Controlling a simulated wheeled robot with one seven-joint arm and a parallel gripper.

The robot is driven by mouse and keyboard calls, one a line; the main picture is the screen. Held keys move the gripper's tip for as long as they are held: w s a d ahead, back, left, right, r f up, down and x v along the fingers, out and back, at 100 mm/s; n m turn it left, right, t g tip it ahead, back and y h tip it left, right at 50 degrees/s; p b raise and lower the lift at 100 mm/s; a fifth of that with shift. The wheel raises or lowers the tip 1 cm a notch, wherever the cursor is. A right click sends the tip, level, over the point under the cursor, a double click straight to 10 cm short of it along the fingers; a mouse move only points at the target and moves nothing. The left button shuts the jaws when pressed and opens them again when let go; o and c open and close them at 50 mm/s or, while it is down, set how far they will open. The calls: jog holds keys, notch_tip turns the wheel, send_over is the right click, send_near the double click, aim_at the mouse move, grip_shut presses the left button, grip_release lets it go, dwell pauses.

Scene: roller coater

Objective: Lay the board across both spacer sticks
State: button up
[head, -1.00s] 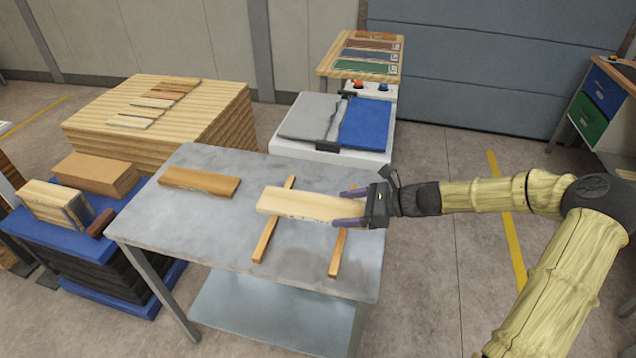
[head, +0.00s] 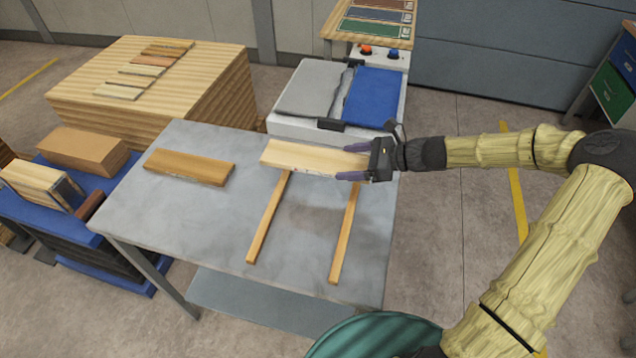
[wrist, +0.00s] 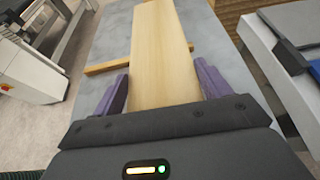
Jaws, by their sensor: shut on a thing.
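My gripper (head: 358,162) is shut on the right end of a pale wooden board (head: 305,158), which it holds level over the far part of the grey table. In the wrist view the board (wrist: 160,55) runs away from my gripper (wrist: 165,92) between the two purple fingers. Two thin spacer sticks lie on the table, roughly parallel: the left stick (head: 268,220) and the right stick (head: 344,236). The board is over the far end of the left stick; a shadow between the sticks suggests it is raised. In the wrist view one stick (wrist: 105,67) crosses beneath the board.
The grey table (head: 210,230) also bears a darker brown board (head: 190,166) at its left. Behind it stands a machine with grey and blue panels (head: 373,98). A wood stack (head: 85,85) and a blue-topped cart (head: 75,233) stand at left. The near tabletop is clear.

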jog(key=shift+f+p, duration=0.4)
jog(key=shift+f, duration=2.5)
jog(key=shift+f+p, duration=0.35)
jog(key=shift+f, duration=1.8)
jog(key=o, duration=1.2)
jog(key=shift+d, duration=0.1)
jog(key=b+v, duration=0.2)
jog(key=v, duration=1)
jog(key=shift+b, duration=0.3)
